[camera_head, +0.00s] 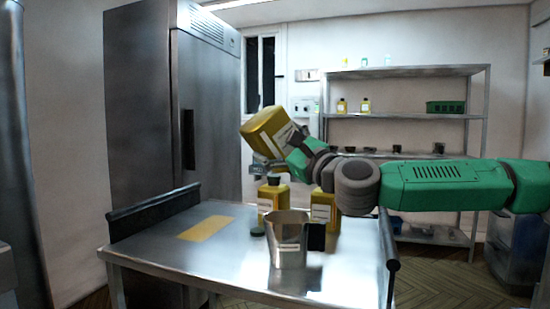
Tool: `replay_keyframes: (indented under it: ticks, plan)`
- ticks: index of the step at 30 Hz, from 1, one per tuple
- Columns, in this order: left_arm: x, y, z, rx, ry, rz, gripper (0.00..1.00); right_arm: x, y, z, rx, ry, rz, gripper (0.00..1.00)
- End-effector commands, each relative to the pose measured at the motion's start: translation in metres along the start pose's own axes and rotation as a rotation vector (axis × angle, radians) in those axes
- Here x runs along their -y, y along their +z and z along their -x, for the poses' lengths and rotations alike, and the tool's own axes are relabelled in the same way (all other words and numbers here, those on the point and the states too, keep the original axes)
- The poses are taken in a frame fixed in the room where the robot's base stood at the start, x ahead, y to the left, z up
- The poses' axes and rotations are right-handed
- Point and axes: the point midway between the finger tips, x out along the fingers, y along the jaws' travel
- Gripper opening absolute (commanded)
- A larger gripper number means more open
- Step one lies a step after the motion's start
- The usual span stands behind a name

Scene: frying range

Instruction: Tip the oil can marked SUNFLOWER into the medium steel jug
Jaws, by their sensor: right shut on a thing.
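A yellow oil can (264,127) with a pale label is held tilted in the air above the back of the steel table. My right gripper (277,158) is shut on it, with the arm coming in from the right. The label's lettering is too small to read. A steel jug (288,246) with a pale label stands upright on the table, below and in front of the held can, apart from it. My left gripper is not in view.
Two more yellow cans (267,203) (322,210) stand on the table behind the jug. A black object (316,237) stands beside the jug. A yellow mat (206,228) lies on the left. The table (170,255) has raised dark side rails. Shelves (400,116) stand behind.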

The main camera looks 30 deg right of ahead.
Motion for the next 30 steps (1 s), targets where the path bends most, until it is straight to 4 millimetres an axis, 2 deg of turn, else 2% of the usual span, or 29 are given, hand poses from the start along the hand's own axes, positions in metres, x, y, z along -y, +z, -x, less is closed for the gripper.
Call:
replay_keyframes:
  ticks: [1, 12, 30]
  plan:
    - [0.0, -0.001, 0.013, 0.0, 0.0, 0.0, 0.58, 0.006, 0.006, -0.002, 0.002, 0.018, 0.049, 0.35]
    - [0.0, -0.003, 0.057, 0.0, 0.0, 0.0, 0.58, 0.008, 0.011, -0.004, 0.009, 0.143, 0.357, 0.35]
    - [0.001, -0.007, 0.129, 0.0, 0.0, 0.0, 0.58, 0.012, 0.017, -0.007, 0.017, 0.3, 0.746, 0.35]
